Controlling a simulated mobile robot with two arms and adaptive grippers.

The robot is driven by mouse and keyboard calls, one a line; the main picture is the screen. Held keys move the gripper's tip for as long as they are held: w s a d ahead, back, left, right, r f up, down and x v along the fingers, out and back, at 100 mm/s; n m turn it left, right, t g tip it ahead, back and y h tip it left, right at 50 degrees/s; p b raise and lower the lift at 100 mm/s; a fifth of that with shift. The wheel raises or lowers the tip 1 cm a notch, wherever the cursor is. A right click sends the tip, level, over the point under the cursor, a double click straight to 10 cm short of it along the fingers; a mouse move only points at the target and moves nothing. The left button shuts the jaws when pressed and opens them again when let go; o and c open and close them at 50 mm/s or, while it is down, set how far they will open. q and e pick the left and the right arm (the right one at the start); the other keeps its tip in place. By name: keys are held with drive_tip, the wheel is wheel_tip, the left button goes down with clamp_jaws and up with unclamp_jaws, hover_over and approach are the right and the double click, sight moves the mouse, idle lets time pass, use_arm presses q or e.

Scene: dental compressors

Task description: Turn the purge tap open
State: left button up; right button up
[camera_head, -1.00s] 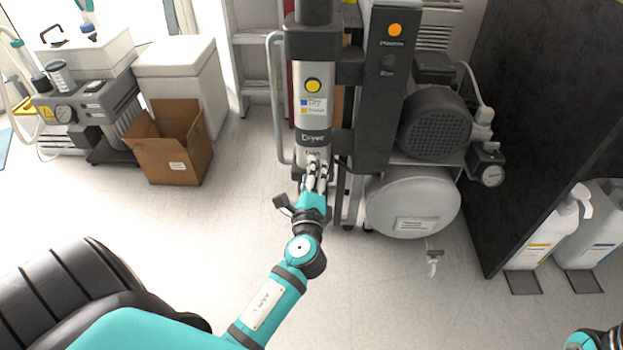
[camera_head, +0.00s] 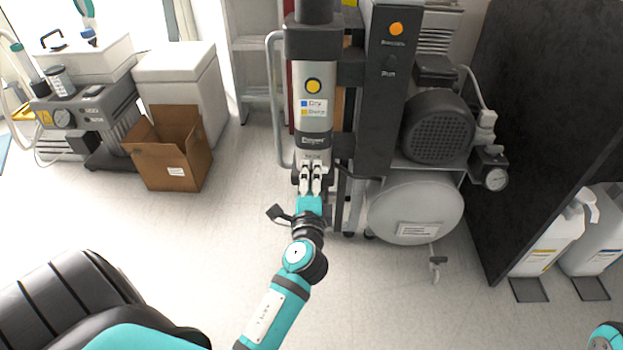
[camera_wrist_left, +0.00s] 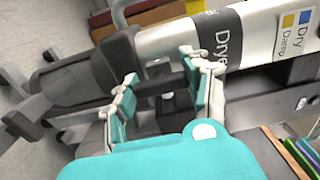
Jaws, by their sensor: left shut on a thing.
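The dryer (camera_head: 313,110) is an upright silver column with a yellow button and a Dry/Damp label; it lies tilted across the left wrist view (camera_wrist_left: 255,35). My left gripper (camera_head: 311,172) is at its lower end, fingers pointing up at the column in the head view. In the left wrist view my left gripper (camera_wrist_left: 165,90) has its fingers either side of a small dark part (camera_wrist_left: 160,72) below the Dryer label, and is shut on it. This part appears to be the purge tap; its handle angle is mostly hidden. My right gripper is not in view.
A round white tank (camera_head: 415,208) with a small tap (camera_head: 437,266) below it stands right of the dryer. A gauge (camera_head: 495,178) and a dark panel (camera_head: 540,120) are farther right. An open cardboard box (camera_head: 172,150) stands left. The floor between is clear.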

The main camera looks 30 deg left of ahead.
use_arm(q)
drive_tip(key=shift+f, duration=0.1)
drive_tip(key=o, duration=1.2)
